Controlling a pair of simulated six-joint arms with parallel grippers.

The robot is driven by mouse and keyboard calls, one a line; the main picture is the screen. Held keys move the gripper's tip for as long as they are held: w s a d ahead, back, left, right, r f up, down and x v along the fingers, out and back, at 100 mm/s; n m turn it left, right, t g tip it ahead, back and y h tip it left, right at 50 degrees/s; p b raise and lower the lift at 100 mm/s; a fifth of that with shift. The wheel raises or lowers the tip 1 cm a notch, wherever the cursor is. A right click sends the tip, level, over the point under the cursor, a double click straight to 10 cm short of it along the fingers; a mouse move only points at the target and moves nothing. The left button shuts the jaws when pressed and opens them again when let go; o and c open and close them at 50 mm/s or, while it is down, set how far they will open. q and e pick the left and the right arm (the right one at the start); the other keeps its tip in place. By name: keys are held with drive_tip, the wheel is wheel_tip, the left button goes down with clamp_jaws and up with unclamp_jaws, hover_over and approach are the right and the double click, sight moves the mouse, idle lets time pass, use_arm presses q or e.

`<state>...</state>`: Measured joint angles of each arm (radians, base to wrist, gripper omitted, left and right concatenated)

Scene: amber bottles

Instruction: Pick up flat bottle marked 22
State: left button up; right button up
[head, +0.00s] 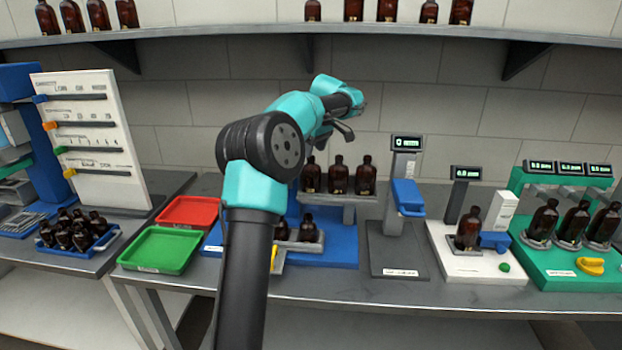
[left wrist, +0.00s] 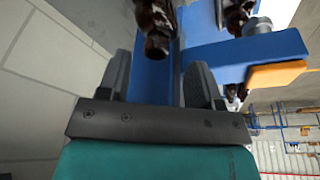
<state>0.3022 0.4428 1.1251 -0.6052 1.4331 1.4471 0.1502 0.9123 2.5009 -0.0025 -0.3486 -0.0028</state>
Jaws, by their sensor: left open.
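Several amber bottles stand on the two-level rack with a blue base (head: 335,252). Three are on its upper shelf: a left one (head: 311,177), a middle one (head: 338,177) and a right one (head: 367,177). Two lower bottles (head: 308,229) are partly behind my arm. I cannot read a number 22 on any bottle. My left gripper (head: 350,118) is open, above and behind the upper bottles. In the left wrist view the open fingers (left wrist: 160,66) have a dark bottle (left wrist: 156,30) beyond the gap between them, not gripped. My right gripper is not in view.
A red tray (head: 187,212) and a green tray (head: 160,250) lie left of the rack. A grey stand with a display (head: 398,255), a white station (head: 470,262) and a green station (head: 560,262) stand right. A wall shelf (head: 400,34) with bottles runs above.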

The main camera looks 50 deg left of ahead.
sight(311, 174)
use_arm(q)
drive_tip(key=shift+x, duration=2.25)
drive_tip(key=shift+w+a, duration=0.1)
drive_tip(key=shift+w, duration=0.1)
drive_tip(key=shift+c, duration=0.4)
clamp_jaws()
